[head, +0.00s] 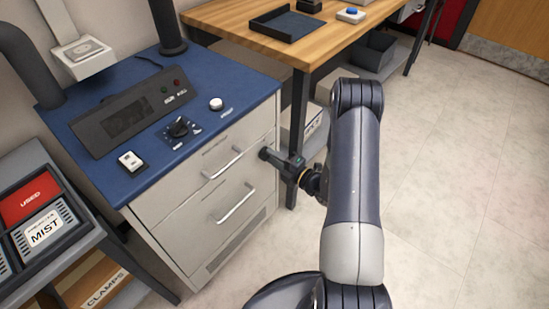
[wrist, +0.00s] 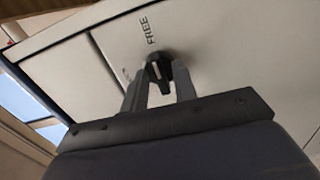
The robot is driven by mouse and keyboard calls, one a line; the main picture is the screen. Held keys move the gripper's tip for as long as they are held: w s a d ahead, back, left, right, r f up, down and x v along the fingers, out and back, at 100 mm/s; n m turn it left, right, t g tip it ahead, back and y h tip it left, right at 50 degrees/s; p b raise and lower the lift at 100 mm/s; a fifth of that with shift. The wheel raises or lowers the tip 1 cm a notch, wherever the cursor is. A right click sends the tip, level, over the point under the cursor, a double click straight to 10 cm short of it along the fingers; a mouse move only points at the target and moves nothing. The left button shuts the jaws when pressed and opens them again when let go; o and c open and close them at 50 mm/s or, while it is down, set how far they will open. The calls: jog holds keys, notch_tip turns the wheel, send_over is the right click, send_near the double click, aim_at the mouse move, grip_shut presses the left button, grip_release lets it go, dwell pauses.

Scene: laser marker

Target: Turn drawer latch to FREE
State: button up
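The drawer latch (wrist: 160,72) is a small dark knob with a light pointer line, on the pale drawer front. The printed word FREE (wrist: 149,30) stands beside it in the wrist view; a second label is mostly hidden by a finger. My gripper (wrist: 161,86) is open, one finger on each side of the latch, with narrow gaps seeming to remain. In the head view my gripper (head: 268,155) is at the right end of the upper drawer (head: 212,158) and hides the latch. Both drawers appear closed.
The blue-topped cabinet (head: 235,78) carries a control panel (head: 125,115), a dial (head: 179,127) and a white button (head: 216,103). Two bar handles (head: 223,165) project left of my gripper. A wooden table (head: 235,18) stands behind, its leg close to my gripper. Floor is clear at right.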

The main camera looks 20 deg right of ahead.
jog(key=shift+o, duration=0.4)
jog(key=shift+d, duration=0.1)
jog(key=p+v, duration=0.1)
jog(key=v, duration=0.9)
jog(key=shift+s+d, duration=0.15)
jog(key=shift+s, duration=0.15)
jog(key=shift+w, duration=0.1)
jog(key=b+x, duration=0.1)
jog(key=x, duration=0.9)
jog(key=shift+w+a, duration=0.25)
